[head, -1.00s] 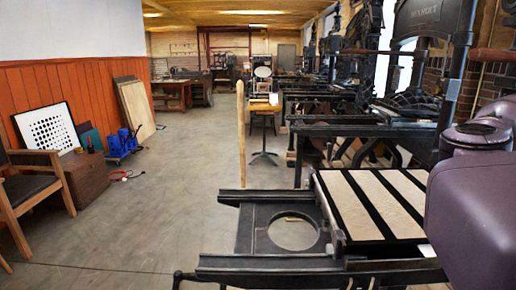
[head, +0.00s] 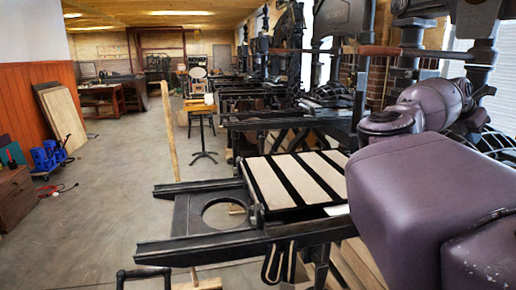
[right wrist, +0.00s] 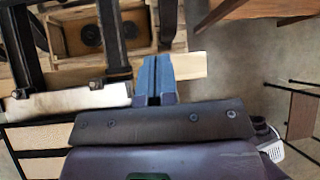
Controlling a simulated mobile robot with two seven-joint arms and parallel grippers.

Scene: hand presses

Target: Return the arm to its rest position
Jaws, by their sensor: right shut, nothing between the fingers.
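My right arm (head: 410,190) shows as large purple links at the right of the head view, in front of the nearest press. My right gripper (right wrist: 153,72) shows in the right wrist view, with its two blue-grey fingers pressed together and nothing between them. The fingers cannot be made out in the head view. The press bed with its cream and black striped surface (head: 290,182) lies to the left of my arm in the head view. My left gripper is in neither view now.
Black rails (head: 235,243) of the nearest press reach out to the left at the front. A wooden pole (head: 170,130) stands upright beyond them. A stool (head: 202,130) stands farther back. The grey floor (head: 105,210) on the left is largely open, with blue items (head: 48,155) by the wall.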

